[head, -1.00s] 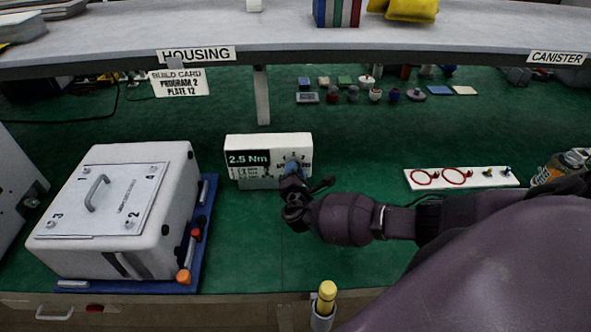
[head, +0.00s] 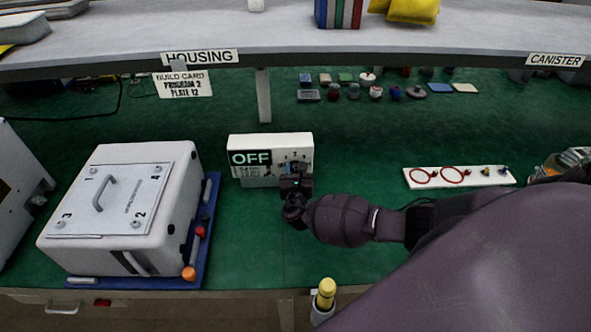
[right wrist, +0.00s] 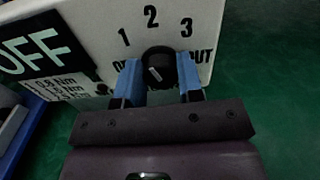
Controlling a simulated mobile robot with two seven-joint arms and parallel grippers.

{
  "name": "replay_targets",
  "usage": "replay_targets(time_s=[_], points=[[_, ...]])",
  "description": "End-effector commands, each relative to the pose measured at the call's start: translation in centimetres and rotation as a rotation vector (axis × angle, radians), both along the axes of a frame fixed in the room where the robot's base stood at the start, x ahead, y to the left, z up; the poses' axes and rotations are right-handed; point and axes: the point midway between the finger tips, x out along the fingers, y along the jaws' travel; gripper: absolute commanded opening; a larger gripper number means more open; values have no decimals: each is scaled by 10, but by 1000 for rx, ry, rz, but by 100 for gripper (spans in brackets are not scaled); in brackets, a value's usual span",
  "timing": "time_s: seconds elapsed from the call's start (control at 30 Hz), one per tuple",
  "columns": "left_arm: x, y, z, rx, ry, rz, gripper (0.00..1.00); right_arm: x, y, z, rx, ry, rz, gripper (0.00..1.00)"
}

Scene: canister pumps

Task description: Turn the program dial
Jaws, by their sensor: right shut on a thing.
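The white program box (head: 270,140) stands on the green bench, and its dark display reads OFF. Its black round dial (right wrist: 158,66) shows in the right wrist view, with 1, 2 and 3 printed around it, OUT at right and a partly covered label at left. A short pale mark shows on the dial's face; I cannot tell exactly where it points. My right gripper (right wrist: 158,80) is shut on the dial, a blue finger on each side. In the head view, the right gripper (head: 296,172) covers part of the dial. My left gripper is out of view.
A build card (head: 184,84) reads PROGRAM 2, PLATE 12. A white housing (head: 70,245) with a handle stands left on a blue base. A white strip (head: 435,184) with red rings lies at right. Several small parts lie at the back. Green bench between box and housing is clear.

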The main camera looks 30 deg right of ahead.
Motion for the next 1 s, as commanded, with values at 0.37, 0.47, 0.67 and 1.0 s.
replay_targets(time_s=[0.37, 0.47, 0.67, 1.0], points=[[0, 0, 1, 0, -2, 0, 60, 0, 2, -2, -304, 190, 1, 11], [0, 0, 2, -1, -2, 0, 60, 0, 2, -2, -385, 240, 1, 11], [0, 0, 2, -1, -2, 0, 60, 0, 2, -3, -547, 339, 1, 11], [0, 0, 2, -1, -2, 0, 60, 1, 3, -3, -810, 500, 1, 11]])
